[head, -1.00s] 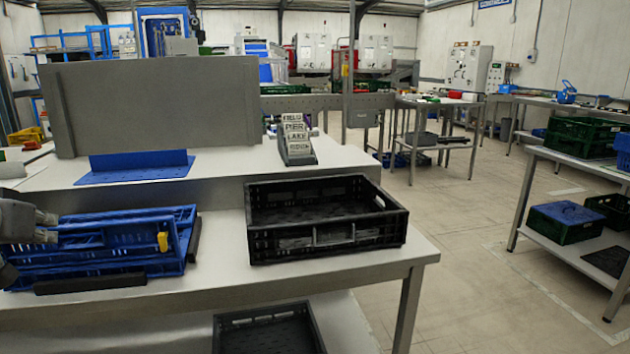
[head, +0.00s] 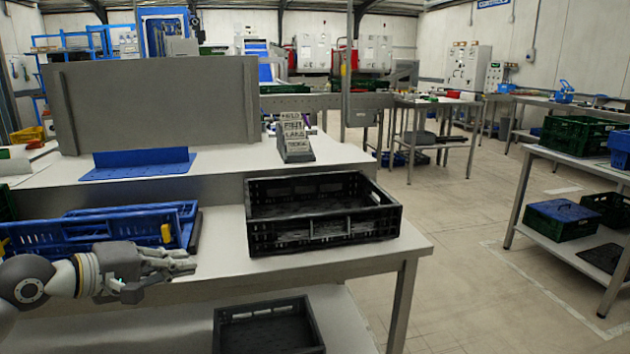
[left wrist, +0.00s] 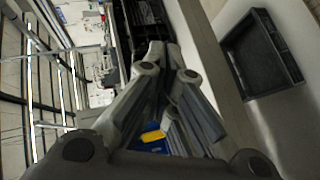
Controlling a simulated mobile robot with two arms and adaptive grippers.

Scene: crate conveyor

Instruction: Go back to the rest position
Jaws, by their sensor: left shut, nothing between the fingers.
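My left gripper (head: 188,264) is shut and empty. It shows at the lower left of the head view, in front of the blue folded crates and above the table's front edge. In the left wrist view its fingers (left wrist: 168,60) come together with nothing between them. My right gripper is in neither view.
Blue crates (head: 95,228) lie on the table (head: 300,265) behind my left gripper. An open black crate (head: 325,232) stands to their right, and another black crate (head: 268,325) is on the lower shelf. A small sign (head: 294,137) stands behind.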

